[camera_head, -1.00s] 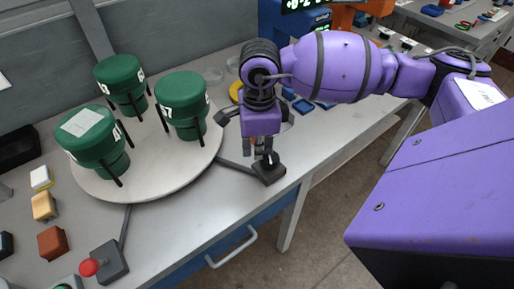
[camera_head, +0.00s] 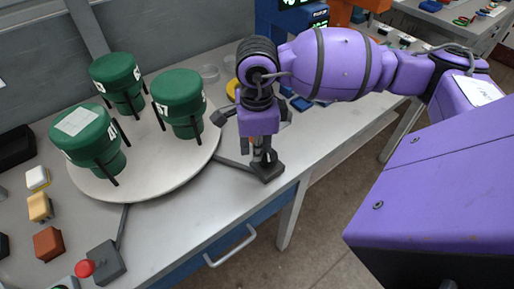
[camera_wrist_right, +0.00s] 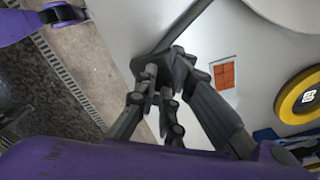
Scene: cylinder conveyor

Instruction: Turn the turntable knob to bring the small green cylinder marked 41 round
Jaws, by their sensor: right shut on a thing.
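The round pale turntable (camera_head: 150,185) carries three green cylinders: one at front left (camera_head: 85,140) with a pale label on top, one at the back (camera_head: 115,72) and one at right (camera_head: 179,95). The dark turntable knob (camera_head: 268,172) stands on the bench right of the turntable, linked by a dark bar. My right gripper (camera_head: 264,156) points down and is shut on the knob; in the right wrist view its fingers (camera_wrist_right: 158,95) close around the dark knob. My left gripper is not in view.
A yellow ring (camera_wrist_right: 300,97) and an orange square (camera_wrist_right: 224,76) lie near my right gripper. The bench's front edge is close to the knob.

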